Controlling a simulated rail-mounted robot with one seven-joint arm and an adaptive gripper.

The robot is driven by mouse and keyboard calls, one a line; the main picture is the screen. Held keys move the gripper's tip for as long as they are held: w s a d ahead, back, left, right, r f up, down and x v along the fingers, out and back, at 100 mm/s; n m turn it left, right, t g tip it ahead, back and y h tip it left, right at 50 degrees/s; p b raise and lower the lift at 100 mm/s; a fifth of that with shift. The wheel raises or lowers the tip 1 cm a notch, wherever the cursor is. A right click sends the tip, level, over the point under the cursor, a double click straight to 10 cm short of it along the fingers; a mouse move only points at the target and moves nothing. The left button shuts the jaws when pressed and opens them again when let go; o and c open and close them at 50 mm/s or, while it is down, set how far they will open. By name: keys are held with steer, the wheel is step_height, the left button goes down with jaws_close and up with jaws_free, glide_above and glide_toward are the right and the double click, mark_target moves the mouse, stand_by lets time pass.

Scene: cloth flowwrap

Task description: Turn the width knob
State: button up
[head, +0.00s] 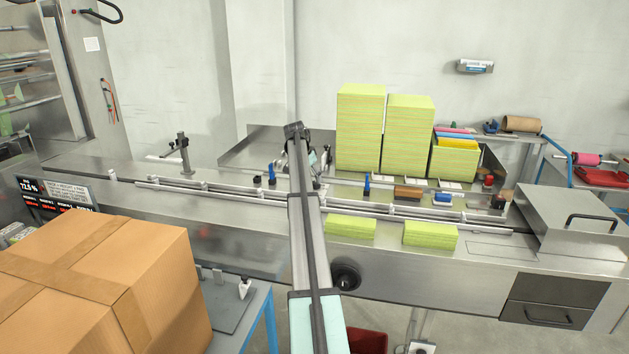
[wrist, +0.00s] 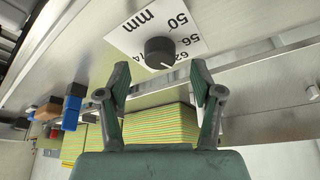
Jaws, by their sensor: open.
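The width knob (wrist: 160,53) shows in the wrist view as a round black knob with a pale pointer mark. My gripper (wrist: 161,82) is open and empty. Its two fingers stand apart, one to each side below the knob in the picture, and I see no contact. In the head view my gripper (head: 321,163) is small, partly behind my arm, and I cannot make out the knob there.
Tall stacks of yellow-green cloths (head: 361,128) stand right of my gripper. Guide rails (head: 210,187) run along the steel conveyor, with blue-handled clamps (head: 367,186) nearby. A black handwheel (head: 346,275) is on the front. A cardboard box (head: 110,285) fills the lower left.

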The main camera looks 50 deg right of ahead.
mark_target(315, 183)
steer(key=shift+x, duration=1.7)
steer(key=c, duration=1.1)
steer(key=shift+n, duration=0.3)
steer(key=shift+c, duration=0.2)
steer(key=n, duration=0.1)
steer(key=n+t, duration=0.1)
steer(key=n, duration=0.1)
steer(key=shift+s+t+b, duration=0.2)
steer(key=shift+t+b, duration=0.1)
steer(key=shift+b, duration=0.05)
steer(key=n+t, duration=0.1)
steer(key=n, duration=0.4)
steer(key=shift+s+d+n+t+y+b, duration=0.1)
steer(key=shift+n+t+y+b, duration=0.3)
steer(key=n+y, duration=0.1)
steer(key=n, duration=0.1)
steer(key=n+t, duration=0.1)
steer(key=n, duration=0.2)
steer(key=shift+d+y+b, duration=0.15)
steer(key=shift+y+b, duration=0.25)
steer(key=shift+s+d+n+t+y+b, duration=0.2)
steer(key=shift+n+y, duration=0.25)
steer(key=shift+n, duration=0.9)
steer(key=shift+w+a+n+t+y+b, duration=0.1)
steer(key=shift+n+y+b, duration=0.25)
steer(key=shift+n, duration=1)
